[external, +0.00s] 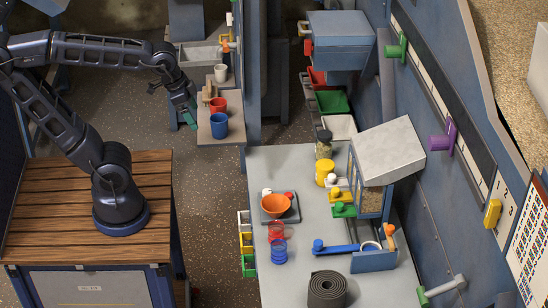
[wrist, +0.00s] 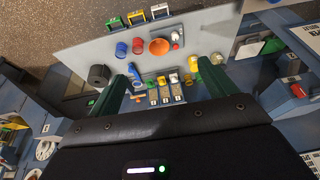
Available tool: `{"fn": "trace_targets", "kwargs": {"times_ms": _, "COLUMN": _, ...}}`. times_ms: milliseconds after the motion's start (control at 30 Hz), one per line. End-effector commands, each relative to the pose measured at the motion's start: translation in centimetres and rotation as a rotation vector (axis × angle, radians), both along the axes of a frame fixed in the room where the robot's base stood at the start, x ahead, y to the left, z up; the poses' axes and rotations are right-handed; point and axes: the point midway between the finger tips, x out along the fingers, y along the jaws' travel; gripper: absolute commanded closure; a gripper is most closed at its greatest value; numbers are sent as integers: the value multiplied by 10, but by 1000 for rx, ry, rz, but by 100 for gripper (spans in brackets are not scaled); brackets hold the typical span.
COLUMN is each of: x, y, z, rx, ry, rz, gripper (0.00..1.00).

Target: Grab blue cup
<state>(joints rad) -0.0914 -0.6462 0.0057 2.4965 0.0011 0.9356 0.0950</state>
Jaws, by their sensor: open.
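A see-through blue cup (external: 279,252) stands on the large table, next to a see-through red one (external: 276,231). These two also show in the wrist view, blue (wrist: 121,50) and red (wrist: 138,46). The solid blue cup is not clear in the wrist view.
A white cup (external: 221,73) and a wooden item (external: 209,93) are farther back on the shelf. The large table (external: 300,164) holds an orange bowl (external: 276,205), a black roll (external: 327,290) and a grey hopper (external: 387,150). Open floor lies between my base and the table.

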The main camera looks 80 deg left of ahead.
Motion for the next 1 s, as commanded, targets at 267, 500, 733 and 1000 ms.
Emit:
{"fn": "trace_targets", "kwargs": {"times_ms": 267, "x": 50, "y": 61, "z": -17, "rx": 33, "ry": 90, "rz": 14, "gripper": 16}}
{"fn": "trace_targets", "kwargs": {"times_ms": 500, "x": 81, "y": 125, "z": -42, "rx": 43, "ry": 163, "rz": 17, "gripper": 16}}
{"fn": "trace_targets", "kwargs": {"times_ms": 733, "x": 98, "y": 195, "z": -75, "rx": 35, "ry": 229, "rz": 17, "gripper": 16}}
{"fn": "trace_targets", "kwargs": {"times_ms": 1000, "x": 98, "y": 283, "z": -125, "rx": 8, "ry": 300, "rz": 14, "gripper": 16}}
